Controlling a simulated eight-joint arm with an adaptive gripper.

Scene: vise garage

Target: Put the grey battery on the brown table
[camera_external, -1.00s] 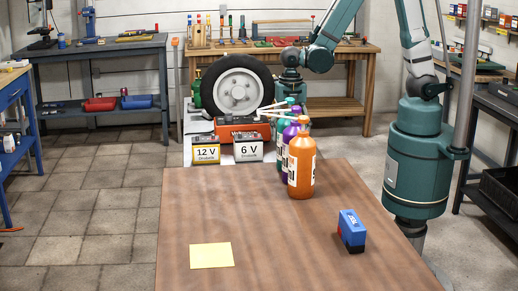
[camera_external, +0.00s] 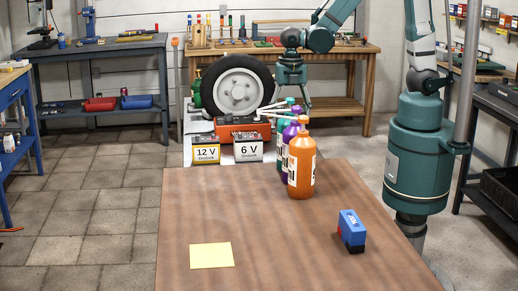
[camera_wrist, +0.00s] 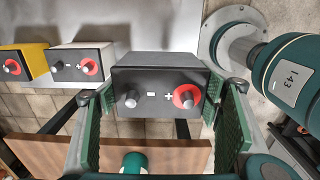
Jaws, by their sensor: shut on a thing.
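My gripper (camera_wrist: 160,108) is shut on a dark grey battery (camera_wrist: 156,80), with a green pad on each side. In the wrist view its dark top shows a plain terminal and a red-ringed one; its sides are mostly hidden. In the external view my gripper (camera_external: 291,78) is behind the bottles, and the held battery is hidden there. The brown table (camera_external: 210,207) is in front of it; its edge also shows at the bottom of the wrist view (camera_wrist: 38,157).
A yellow 12 V battery (camera_external: 206,150) and a light grey 6 V battery (camera_external: 249,149) stand behind the table. Several bottles (camera_external: 302,165) stand at its far edge. The table's middle is clear.

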